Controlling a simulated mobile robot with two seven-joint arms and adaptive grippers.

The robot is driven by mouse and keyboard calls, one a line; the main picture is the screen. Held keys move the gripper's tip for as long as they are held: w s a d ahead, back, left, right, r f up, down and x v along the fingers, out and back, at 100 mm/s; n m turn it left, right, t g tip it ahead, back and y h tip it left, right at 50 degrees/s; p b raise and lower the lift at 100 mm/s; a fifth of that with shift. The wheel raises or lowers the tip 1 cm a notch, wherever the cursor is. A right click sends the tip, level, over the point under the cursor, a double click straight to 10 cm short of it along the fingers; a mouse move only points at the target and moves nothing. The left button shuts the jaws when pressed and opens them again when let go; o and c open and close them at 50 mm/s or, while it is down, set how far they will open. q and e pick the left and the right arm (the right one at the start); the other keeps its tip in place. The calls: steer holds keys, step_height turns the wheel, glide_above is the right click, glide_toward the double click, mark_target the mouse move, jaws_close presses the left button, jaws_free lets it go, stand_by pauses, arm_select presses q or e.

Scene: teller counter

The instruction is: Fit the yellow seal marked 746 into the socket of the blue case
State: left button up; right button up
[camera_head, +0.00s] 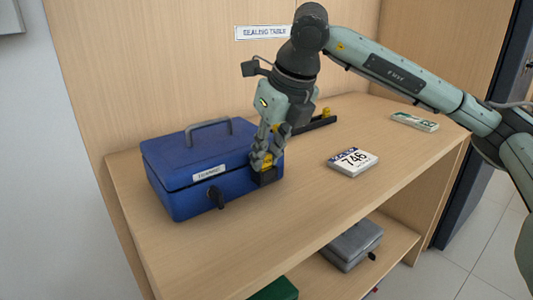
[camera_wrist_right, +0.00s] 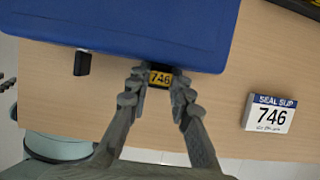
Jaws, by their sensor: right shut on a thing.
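The blue case (camera_head: 190,155) lies shut on the counter at the left, with a grey handle on top and a white label on its front. My right gripper (camera_head: 265,160) is shut on the yellow seal marked 746 (camera_head: 267,171), at the case's front right corner. The black socket (camera_head: 268,180) is at that corner, directly under the seal; whether the seal is seated cannot be told. My left gripper is not in view.
A white slip marked 746 (camera_head: 352,161) lies to the right on the counter (camera_head: 300,205). A black rack (camera_head: 320,124) with a yellow seal stands behind the gripper. A green-and-white item (camera_head: 414,122) lies farther right. A grey case (camera_head: 352,242) is on the lower shelf.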

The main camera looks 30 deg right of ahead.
steer(key=shift+f, duration=0.1)
stand_by(0.4)
steer(key=o, duration=0.9)
steer(key=shift+c, duration=0.2)
steer(key=v, duration=1.2)
